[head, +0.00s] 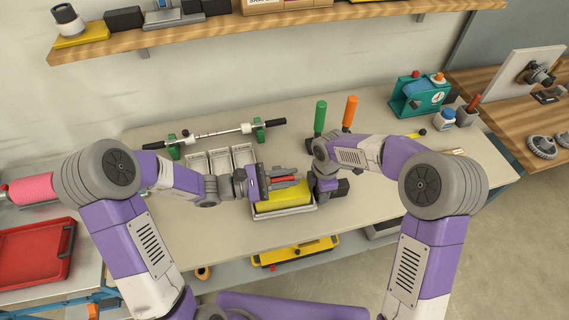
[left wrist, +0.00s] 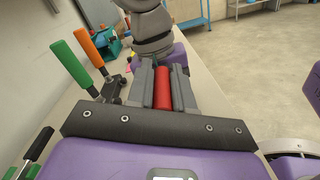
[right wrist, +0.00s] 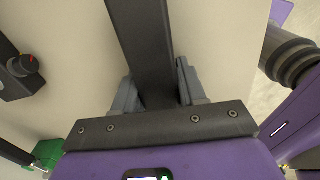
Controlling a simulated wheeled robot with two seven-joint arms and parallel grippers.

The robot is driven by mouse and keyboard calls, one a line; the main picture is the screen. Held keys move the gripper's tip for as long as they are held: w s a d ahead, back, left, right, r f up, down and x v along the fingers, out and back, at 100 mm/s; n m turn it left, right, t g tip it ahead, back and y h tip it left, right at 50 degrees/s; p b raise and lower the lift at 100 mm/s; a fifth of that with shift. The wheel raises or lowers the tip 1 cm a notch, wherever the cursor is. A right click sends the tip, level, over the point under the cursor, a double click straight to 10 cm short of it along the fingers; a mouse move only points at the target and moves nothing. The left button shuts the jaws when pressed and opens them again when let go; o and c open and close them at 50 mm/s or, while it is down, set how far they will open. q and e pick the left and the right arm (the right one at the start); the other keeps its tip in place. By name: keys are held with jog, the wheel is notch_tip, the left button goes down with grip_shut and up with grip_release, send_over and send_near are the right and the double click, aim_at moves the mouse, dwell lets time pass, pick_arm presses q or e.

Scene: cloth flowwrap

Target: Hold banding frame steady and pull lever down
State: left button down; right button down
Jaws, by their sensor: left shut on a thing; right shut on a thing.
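My left gripper (head: 284,178) is over the yellow block in the tray, shut on a red cylindrical grip (left wrist: 163,88), perhaps the lever's handle. The red grip also shows in the head view (head: 283,179). My right gripper (head: 325,188) is just right of the tray, shut on a dark upright bar (right wrist: 143,45), which looks like part of the banding frame. How the bar and the red grip join is hidden by my grippers. A green-handled lever (head: 320,116) and an orange-handled lever (head: 349,113) stand upright behind my right gripper.
The yellow block (head: 282,197) lies in a grey tray (head: 285,214). Grey bins (head: 195,163) and a rod on green stands (head: 222,133) are behind it. A teal dial device (head: 420,95) stands at the back right.

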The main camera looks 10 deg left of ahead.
pick_arm(q)
jog(key=s+d+f+m, duration=0.1)
jog(key=s+f+m, duration=0.3)
jog(key=m, duration=0.4)
jog(key=shift+s+d, duration=0.2)
jog(key=shift+s, duration=0.1)
jog(key=shift+f, duration=0.1)
jog(key=c, duration=1.1)
grip_release()
jog(key=shift+s, duration=0.1)
jog(key=v, duration=1.2)
